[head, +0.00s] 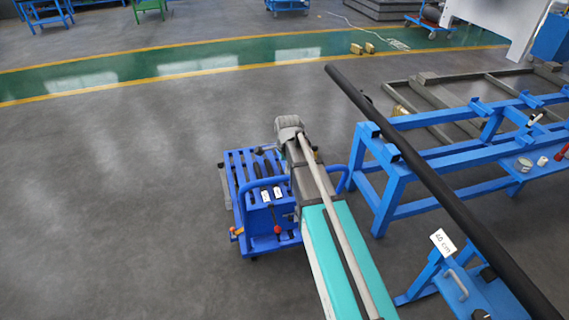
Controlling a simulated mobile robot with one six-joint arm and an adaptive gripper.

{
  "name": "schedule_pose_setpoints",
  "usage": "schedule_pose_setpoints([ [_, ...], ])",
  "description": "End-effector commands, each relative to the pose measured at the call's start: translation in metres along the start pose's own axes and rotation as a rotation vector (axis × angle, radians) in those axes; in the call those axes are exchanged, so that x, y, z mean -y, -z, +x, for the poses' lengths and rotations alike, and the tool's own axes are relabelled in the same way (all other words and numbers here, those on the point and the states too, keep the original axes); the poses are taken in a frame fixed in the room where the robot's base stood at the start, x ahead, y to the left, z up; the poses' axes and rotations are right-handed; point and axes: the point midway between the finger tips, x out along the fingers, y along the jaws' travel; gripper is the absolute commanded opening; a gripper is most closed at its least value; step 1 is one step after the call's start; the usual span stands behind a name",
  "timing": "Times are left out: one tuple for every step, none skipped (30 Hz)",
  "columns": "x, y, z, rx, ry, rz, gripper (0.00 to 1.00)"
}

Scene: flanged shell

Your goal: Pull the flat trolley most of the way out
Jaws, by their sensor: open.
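The blue flat trolley (236,176) stands on the grey floor near the middle of the head view. It has a slatted deck and a blue tubular handle that curves out on the right, beside the blue bench frame. Two small white labels, some dark items and a red knob show on it. A long grey and teal structure in the foreground hides its right part. I cannot make out my gripper's fingers in this view, and no contact with the trolley can be seen.
A blue bench frame (394,190) stands just right of the trolley. A long dark bar (430,178) slants across it. A blue stand with a "40 cm" sign (443,243) is at lower right. The floor (110,215) left of the trolley is clear.

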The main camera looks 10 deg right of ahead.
Motion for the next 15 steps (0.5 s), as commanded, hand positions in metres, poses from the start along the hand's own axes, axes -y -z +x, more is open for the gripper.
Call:
schedule_pose_setpoints([
  [0.000,0.000,-0.009,0.000,0.000,0.000,0.73],
  [0.000,0.000,-0.011,0.000,0.000,0.000,0.73],
  [0.000,0.000,-0.015,0.000,0.000,0.000,0.73],
  [0.000,0.000,-0.017,0.000,0.000,0.000,0.73],
  [0.000,0.000,-0.019,0.000,0.000,0.000,0.73],
  [0.000,0.000,-0.023,0.000,0.000,0.000,0.73],
  [0.000,0.000,-0.025,0.000,0.000,0.000,0.73],
  [0.000,0.000,-0.028,0.000,0.000,0.000,0.73],
  [0.000,0.000,-0.031,0.000,0.000,0.000,0.73],
  [0.000,0.000,-0.034,0.000,0.000,0.000,0.73],
  [0.000,0.000,-0.036,0.000,0.000,0.000,0.73],
  [0.000,0.000,-0.039,0.000,0.000,0.000,0.73],
  [0.000,0.000,-0.041,0.000,0.000,0.000,0.73],
  [0.000,0.000,-0.043,0.000,0.000,0.000,0.73],
  [0.000,0.000,-0.046,0.000,0.000,0.000,0.73],
])
